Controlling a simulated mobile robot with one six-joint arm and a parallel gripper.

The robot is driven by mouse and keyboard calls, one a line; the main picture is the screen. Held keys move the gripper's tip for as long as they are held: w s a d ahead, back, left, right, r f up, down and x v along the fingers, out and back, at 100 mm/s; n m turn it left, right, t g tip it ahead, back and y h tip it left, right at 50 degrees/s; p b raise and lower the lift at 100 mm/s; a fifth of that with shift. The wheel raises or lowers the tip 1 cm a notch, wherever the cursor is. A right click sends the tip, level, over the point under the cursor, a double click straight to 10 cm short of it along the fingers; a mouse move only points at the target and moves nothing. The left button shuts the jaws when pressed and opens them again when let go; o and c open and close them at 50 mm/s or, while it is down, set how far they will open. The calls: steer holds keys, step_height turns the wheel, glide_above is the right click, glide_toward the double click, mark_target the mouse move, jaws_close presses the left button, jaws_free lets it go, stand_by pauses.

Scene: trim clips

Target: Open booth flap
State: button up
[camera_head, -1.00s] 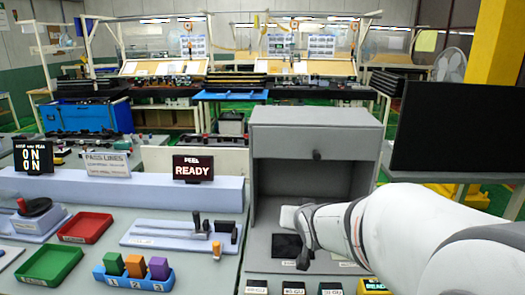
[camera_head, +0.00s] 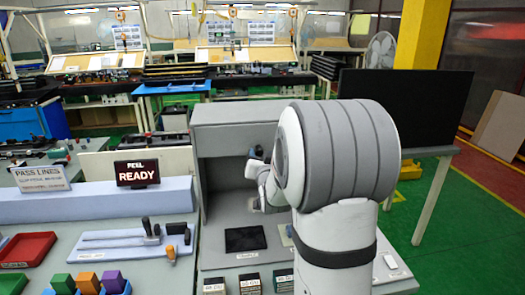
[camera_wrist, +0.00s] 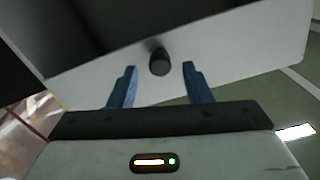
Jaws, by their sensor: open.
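The grey booth (camera_head: 205,180) stands on the bench at centre, partly hidden by my arm. Its front flap (camera_head: 225,140) is the upper panel, with an opening beneath it. A dark round knob (camera_head: 254,152) sits at the flap's lower edge. In the wrist view the pale flap (camera_wrist: 235,55) fills the upper part and the knob (camera_wrist: 159,61) stands out from it. My gripper (camera_wrist: 159,76) is open, with its blue fingers on either side of the knob and gaps on both sides. In the head view, my arm largely hides the gripper.
Several small labelled boxes (camera_head: 250,281) stand before the booth, and a dark pad (camera_head: 245,239) lies on its floor. A READY sign (camera_head: 137,173) and a lever fixture (camera_head: 125,238) are at left. A black screen (camera_head: 420,108) stands behind at right.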

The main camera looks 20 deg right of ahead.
steer(key=shift+x, duration=0.85)
steer(key=shift+c, duration=0.3)
jaws_close()
